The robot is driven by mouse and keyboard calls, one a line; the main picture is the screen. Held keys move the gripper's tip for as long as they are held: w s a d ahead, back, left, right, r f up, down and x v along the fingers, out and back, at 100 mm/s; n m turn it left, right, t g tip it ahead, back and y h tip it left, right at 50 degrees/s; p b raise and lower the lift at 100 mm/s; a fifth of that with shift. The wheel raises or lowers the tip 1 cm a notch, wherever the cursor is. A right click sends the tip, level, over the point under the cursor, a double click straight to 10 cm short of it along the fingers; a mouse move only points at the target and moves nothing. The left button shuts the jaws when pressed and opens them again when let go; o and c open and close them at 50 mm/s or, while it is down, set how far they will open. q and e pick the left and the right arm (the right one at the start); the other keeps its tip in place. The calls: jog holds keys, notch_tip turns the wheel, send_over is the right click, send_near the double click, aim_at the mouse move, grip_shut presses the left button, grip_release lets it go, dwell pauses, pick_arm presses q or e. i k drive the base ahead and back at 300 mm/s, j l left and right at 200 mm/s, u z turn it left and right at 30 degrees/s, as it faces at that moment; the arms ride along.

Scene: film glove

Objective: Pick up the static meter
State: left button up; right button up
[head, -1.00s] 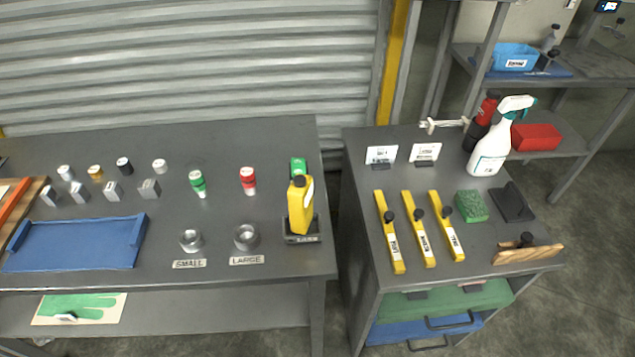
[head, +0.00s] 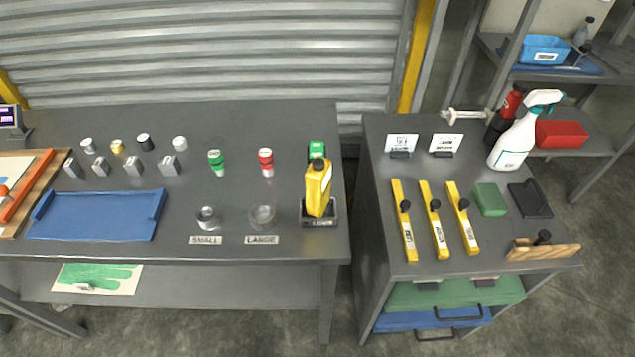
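A yellow handheld device (head: 318,190), which looks like the static meter, stands upright in a dark labelled stand (head: 320,218) near the right end of the left table. Its top is dark. A green object (head: 316,150) sits just behind it, partly hidden. Neither of my grippers is in the head view.
The left table (head: 180,255) also holds a blue tray (head: 95,226), green (head: 216,163) and red (head: 266,163) capped bottles and two metal cups. A gap separates it from the right bench (head: 375,190), with several yellow tools (head: 434,221) and a spray bottle (head: 514,143).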

aim_at(318, 181)
jog(key=k+j+u, duration=0.5)
jog(key=k+j, duration=0.15)
jog(key=j, duration=0.25)
